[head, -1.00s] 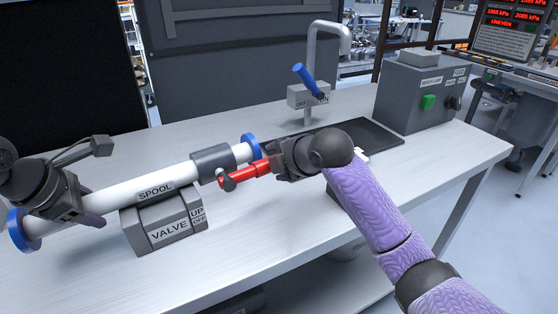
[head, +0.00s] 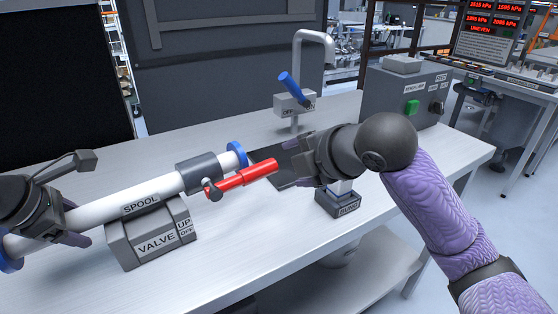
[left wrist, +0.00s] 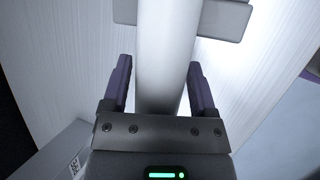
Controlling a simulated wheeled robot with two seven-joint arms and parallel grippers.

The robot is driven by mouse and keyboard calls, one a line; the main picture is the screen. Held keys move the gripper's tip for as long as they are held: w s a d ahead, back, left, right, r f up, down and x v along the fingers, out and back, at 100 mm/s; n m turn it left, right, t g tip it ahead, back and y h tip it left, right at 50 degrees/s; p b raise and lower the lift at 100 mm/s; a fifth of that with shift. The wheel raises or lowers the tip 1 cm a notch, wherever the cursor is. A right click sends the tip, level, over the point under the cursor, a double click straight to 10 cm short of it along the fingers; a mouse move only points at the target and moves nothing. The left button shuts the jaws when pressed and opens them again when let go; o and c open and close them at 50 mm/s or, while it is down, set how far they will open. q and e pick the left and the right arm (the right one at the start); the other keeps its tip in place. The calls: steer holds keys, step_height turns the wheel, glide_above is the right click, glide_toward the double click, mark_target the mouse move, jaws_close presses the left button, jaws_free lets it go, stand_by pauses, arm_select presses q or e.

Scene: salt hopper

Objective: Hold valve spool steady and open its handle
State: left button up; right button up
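The valve spool (head: 101,208) is a white pipe with blue end flanges, a grey collar (head: 203,174) and a label. It rests on a grey block marked VALVE (head: 152,241). A red handle (head: 245,176) extends from the collar, pointing right and slightly up, roughly along the pipe. My left gripper (head: 72,225) is at the pipe's left end.
A small dark labelled block (head: 338,204) stands below my right gripper. A faucet (head: 314,36) with a blue lever (head: 290,88) stands behind a dark tray. A grey control box (head: 388,101) with a green button is at the back right. The table's front left is clear.

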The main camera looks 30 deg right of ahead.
arm_select(q)
steer(key=shift+o, duration=1.1)
steer(key=shift+d, duration=0.1)
steer(key=shift+r, duration=0.1)
